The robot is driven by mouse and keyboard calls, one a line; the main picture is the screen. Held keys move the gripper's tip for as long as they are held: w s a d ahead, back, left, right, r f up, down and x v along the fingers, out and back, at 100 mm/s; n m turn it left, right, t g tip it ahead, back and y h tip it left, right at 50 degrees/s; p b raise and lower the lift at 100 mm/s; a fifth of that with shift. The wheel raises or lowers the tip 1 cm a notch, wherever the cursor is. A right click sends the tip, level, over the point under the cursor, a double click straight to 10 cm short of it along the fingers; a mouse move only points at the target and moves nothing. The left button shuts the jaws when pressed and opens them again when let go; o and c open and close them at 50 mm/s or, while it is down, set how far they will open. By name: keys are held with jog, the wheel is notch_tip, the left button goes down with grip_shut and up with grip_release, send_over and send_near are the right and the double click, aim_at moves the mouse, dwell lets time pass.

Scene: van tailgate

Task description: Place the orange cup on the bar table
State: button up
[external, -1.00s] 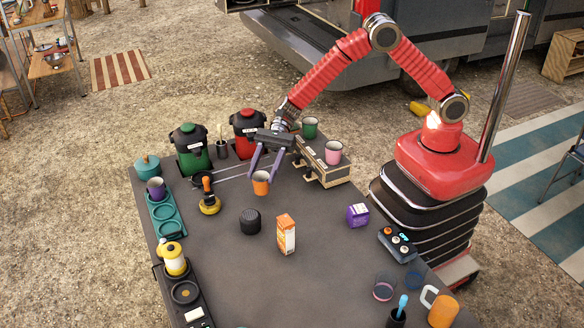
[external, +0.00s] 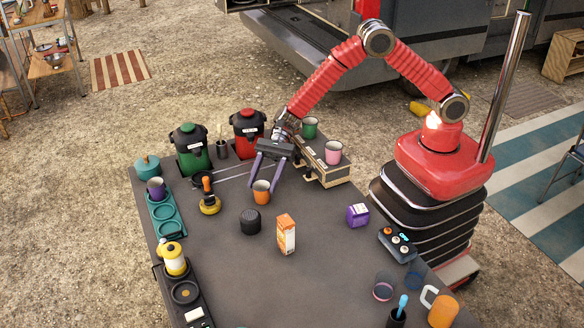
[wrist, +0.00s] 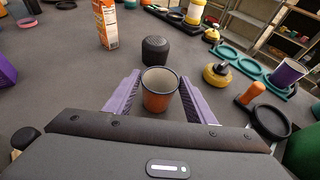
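The orange cup (external: 261,193) is upright over the far part of the dark bar table (external: 330,240), its pale inside open upward. My gripper (external: 267,186) has its two purple fingers on either side of the cup. In the wrist view the cup (wrist: 160,92) sits between the fingertips (wrist: 160,95), which appear to touch its sides, so the gripper looks shut on it. I cannot tell whether its base touches the table.
A black round speaker (external: 250,221) and an orange-and-white carton (external: 286,234) stand nearby.

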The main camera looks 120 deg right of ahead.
jog(key=o, duration=0.3)
jog(key=shift+o, duration=0.2)
jog(key=shift+r, duration=0.1)
jog(key=v, duration=0.7)
jog(key=shift+s+d, duration=0.2)
